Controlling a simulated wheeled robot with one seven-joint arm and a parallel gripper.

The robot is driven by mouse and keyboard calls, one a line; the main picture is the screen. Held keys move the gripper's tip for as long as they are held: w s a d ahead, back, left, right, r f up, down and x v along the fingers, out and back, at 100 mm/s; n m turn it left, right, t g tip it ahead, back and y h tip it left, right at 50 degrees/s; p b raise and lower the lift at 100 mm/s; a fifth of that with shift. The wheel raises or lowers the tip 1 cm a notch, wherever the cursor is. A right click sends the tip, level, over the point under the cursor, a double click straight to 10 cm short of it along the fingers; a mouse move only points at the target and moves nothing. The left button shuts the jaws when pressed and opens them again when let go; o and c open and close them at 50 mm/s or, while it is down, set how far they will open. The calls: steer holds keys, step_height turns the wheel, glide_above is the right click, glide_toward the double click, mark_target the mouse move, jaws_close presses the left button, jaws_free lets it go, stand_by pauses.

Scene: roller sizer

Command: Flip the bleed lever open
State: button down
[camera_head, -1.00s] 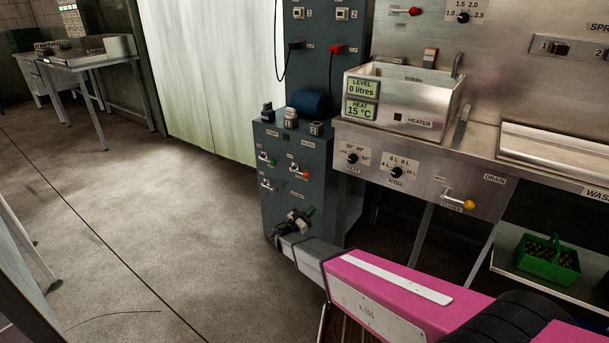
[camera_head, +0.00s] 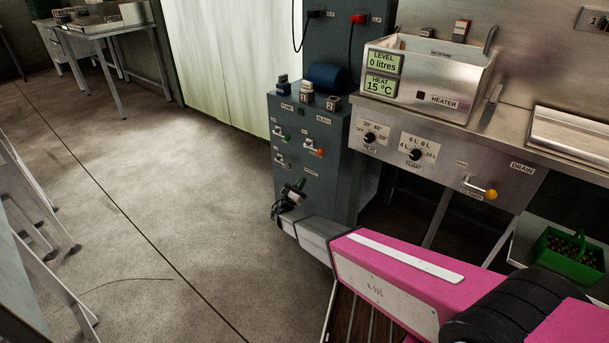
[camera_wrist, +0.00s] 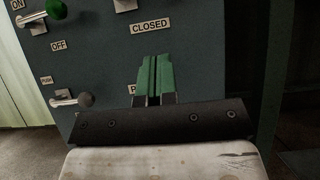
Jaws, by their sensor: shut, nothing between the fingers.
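The bleed lever (camera_head: 313,149), a metal handle with an orange knob, is on the front of the dark grey-green cabinet (camera_head: 326,190). It sits above a CLOSED label. In the wrist view only its metal base (camera_wrist: 124,5) shows at the top edge, above the CLOSED label (camera_wrist: 151,27); the knob is out of frame. My gripper (camera_head: 299,185) is in front of the cabinet, below the lever and apart from it. Its green fingers (camera_wrist: 155,78) are together and empty, and they partly cover a lower label.
A green-knobbed lever (camera_head: 282,137) and a grey-knobbed one (camera_head: 282,160) are to the left on the same cabinet face. The steel sink unit (camera_head: 440,155) with dials and a yellow-knobbed lever (camera_head: 488,193) stands right. The floor (camera_head: 150,200) left of the cabinet is open.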

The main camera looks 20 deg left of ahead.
mark_target(314, 149)
steer(key=shift+w+d+r, duration=0.5)
steer(key=shift+w+r, duration=0.7)
steer(key=shift+r, duration=0.25)
steer(key=shift+w+d+r, duration=0.5)
steer(key=shift+w+r, duration=0.7)
steer(key=shift+r, duration=0.25)
steer(key=shift+w+d+r, duration=0.5)
steer(key=shift+w+r, duration=0.7)
steer(key=shift+r, duration=0.25)
steer(key=shift+r+n+y, duration=0.15)
steer(key=shift+n+y, duration=0.25)
steer(key=shift+n, duration=0.2)
